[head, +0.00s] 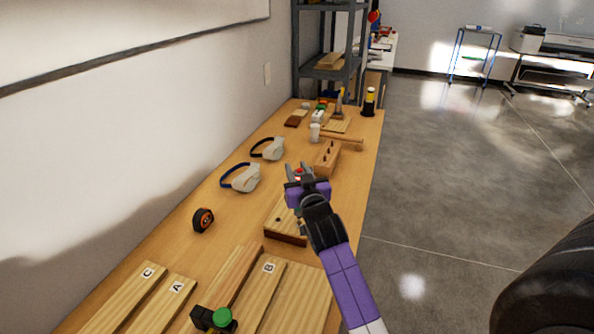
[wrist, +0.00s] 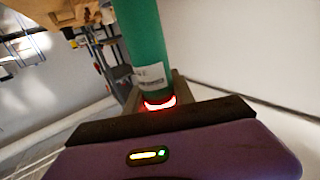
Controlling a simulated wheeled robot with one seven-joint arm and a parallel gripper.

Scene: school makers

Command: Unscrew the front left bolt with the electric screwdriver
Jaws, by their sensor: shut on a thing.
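My gripper (head: 299,172) is shut on the electric screwdriver, which shows in the wrist view as a green cylinder (wrist: 140,45) with a white label and a glowing red ring at its end near my gripper. In the head view, my gripper and arm hide most of the screwdriver. A wooden block (head: 285,233) lies on the table below and in front of my gripper, partly covered by my arm. A dark round spot shows on its top left; I cannot tell whether it is a bolt or a hole. The screwdriver's tip is not visible.
Another wooden block (head: 326,158) with dark upright pieces stands just beyond my gripper. Goggles (head: 242,178), an orange-black tape measure (head: 203,220) and lettered boards (head: 150,290) lie on the table. A green-black tool (head: 215,319) is at the near edge. The wall bounds the left; open floor lies right.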

